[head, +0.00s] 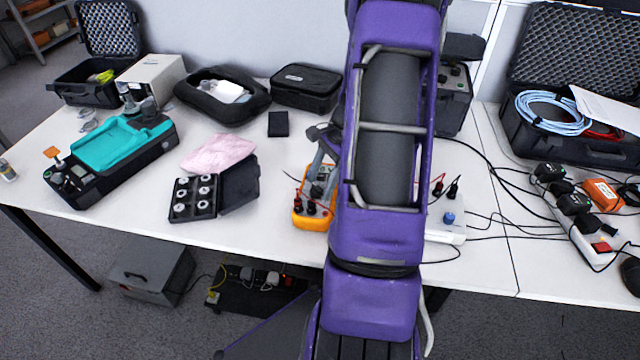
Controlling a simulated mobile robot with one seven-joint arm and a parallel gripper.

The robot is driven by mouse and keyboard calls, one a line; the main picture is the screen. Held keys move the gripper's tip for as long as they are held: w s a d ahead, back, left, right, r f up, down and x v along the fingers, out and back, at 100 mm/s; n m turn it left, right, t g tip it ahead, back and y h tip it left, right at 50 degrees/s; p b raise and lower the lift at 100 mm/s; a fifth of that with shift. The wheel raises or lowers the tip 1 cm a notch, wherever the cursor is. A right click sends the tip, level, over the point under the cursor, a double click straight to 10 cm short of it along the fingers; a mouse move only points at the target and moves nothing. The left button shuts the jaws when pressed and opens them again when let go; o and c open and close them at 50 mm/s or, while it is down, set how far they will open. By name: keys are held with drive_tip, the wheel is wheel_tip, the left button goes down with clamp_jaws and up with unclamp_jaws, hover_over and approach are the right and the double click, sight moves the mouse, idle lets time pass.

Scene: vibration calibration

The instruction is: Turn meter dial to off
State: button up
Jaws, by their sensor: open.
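The orange multimeter (300,216) lies on the white table near the middle, just left of my purple arm. Red and black leads plug into its near end. Its dark dial (316,191) shows only in part, close to the fingertips. My gripper (322,178) is open and points down over the meter, with grey fingers at the dial area. My arm hides the gripper's right side and part of the meter. I cannot tell whether the fingers touch the dial, nor read its setting.
A white box with a blue knob (448,217) stands right of my arm, with cables around it. Left are an open black case of weights (193,197), a pink cloth (217,152) and a teal-topped device (122,145). A power strip (590,238) lies far right.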

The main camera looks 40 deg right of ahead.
drive_tip(key=shift+a+f, duration=0.15)
drive_tip(key=shift+f, duration=0.15)
clamp_jaws()
drive_tip(key=shift+n, duration=0.3)
drive_tip(key=n+p, duration=0.1)
drive_tip(key=n+g+p, duration=0.1)
drive_tip(key=n, duration=0.1)
drive_tip(key=shift+w+r+g, duration=0.1)
drive_tip(key=shift+w+g, duration=0.15)
drive_tip(key=shift+g, duration=0.05)
drive_tip(key=shift+w+n+g+h+p, duration=0.1)
drive_tip(key=shift+n+g+h+p, duration=0.45)
drive_tip(key=shift+n, duration=1.45)
drive_tip(key=shift+g+y, duration=0.25)
drive_tip(key=shift+y, duration=0.1)
